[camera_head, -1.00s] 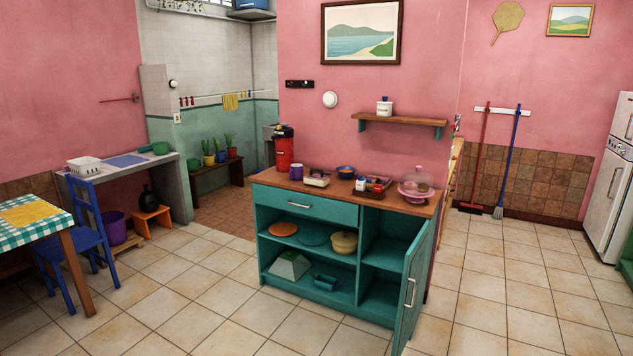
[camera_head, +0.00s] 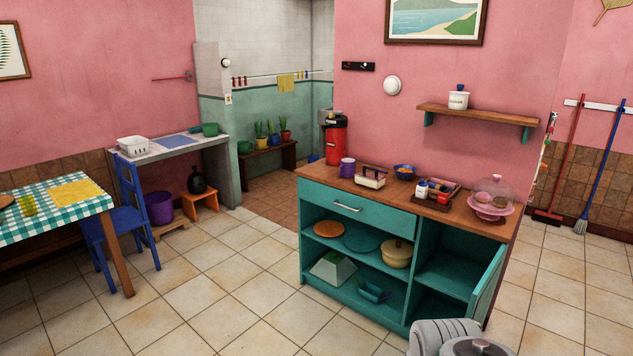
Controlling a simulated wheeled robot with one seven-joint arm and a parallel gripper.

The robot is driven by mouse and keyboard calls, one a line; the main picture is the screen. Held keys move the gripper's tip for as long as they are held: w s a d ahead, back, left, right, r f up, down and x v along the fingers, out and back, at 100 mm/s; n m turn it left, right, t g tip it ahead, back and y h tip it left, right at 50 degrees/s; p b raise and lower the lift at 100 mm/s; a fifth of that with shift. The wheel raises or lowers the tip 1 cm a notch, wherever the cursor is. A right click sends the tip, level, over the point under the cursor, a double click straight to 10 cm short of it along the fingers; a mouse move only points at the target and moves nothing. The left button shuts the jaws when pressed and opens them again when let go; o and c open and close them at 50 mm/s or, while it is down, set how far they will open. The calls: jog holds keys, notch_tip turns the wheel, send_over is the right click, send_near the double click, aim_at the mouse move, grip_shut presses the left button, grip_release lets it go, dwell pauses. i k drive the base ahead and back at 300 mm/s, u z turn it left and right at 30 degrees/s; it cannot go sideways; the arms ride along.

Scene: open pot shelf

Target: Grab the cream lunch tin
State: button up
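A small cream tin (camera_head: 370,180) with a handle on top stands on the wooden top of the teal cabinet (camera_head: 358,220), between a purple mug and a blue bowl. It looks like the lunch tin, though it is small here. A cream lidded pot (camera_head: 397,258) sits on the cabinet's inner shelf below. My gripper is not in view. Only grey rounded parts of my arm show at the bottom right, in front of the cabinet.
The purple mug (camera_head: 347,168), blue bowl (camera_head: 404,172), condiment tray (camera_head: 437,193) and pink domed stand (camera_head: 491,203) share the top. The cabinet's right door (camera_head: 487,285) stands open. A blue chair (camera_head: 130,215) is at left. Tiled floor before the cabinet is clear.

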aim_at(375, 181)
jog(key=u, duration=0.55)
jog(key=i, duration=3.55)
jog(key=z, duration=0.25)
